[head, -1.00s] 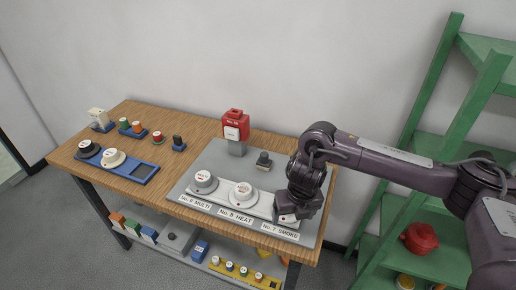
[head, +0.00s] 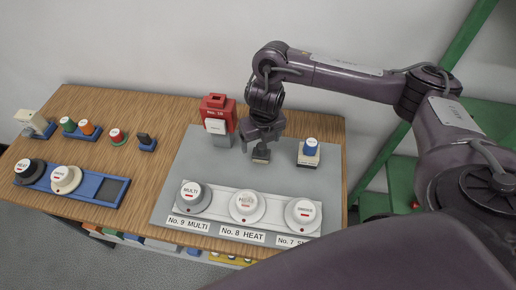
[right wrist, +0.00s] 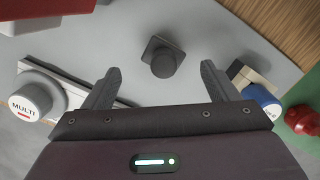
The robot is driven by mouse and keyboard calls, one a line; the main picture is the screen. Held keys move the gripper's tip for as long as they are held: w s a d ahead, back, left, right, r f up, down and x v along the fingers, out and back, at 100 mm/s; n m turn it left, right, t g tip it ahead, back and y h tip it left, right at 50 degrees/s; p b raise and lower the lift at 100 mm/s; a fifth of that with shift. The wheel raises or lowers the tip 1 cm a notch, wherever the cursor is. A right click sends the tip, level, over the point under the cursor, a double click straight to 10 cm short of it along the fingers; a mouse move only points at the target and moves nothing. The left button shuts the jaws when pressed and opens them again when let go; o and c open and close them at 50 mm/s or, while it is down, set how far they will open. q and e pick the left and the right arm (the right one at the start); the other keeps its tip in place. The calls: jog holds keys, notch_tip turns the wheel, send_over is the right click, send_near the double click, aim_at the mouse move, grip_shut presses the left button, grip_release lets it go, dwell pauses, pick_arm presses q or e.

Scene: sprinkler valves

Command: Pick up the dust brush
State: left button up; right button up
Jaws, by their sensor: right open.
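The dust brush appears to be the small dark piece with a round knob on a square block (right wrist: 162,60); the views do not fully confirm this. In the head view it (head: 261,155) stands on the grey panel, partly hidden under my right gripper (head: 262,138). In the right wrist view my right gripper (right wrist: 160,72) is open, with one finger on each side of the knob and gaps on both sides. The knob shows just beyond the fingertips, and I see no contact. My left gripper is not in view.
A blue-topped piece on a cream base (head: 310,150) stands right of my gripper. The red box (head: 217,115) stands close on the left. The MULTI (head: 193,197), HEAT (head: 246,205) and third (head: 302,214) detectors line the panel front. A green shelf (head: 402,180) stands at right.

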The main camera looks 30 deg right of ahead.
aim_at(262, 147)
jog(key=shift+s+d+f, duration=0.15)
jog(key=shift+f, duration=0.75)
jog(key=shift+f+b, duration=0.3)
jog(key=shift+f, duration=0.4)
jog(key=f, duration=0.1)
jog(key=w+f, duration=0.1)
jog(key=shift+f, duration=0.35)
jog(key=shift+d, duration=0.1)
jog(key=shift+c, duration=2.3)
jog(key=c, duration=0.5)
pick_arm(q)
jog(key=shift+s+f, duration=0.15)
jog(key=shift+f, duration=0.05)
pick_arm(e)
jog(key=shift+c, duration=0.3)
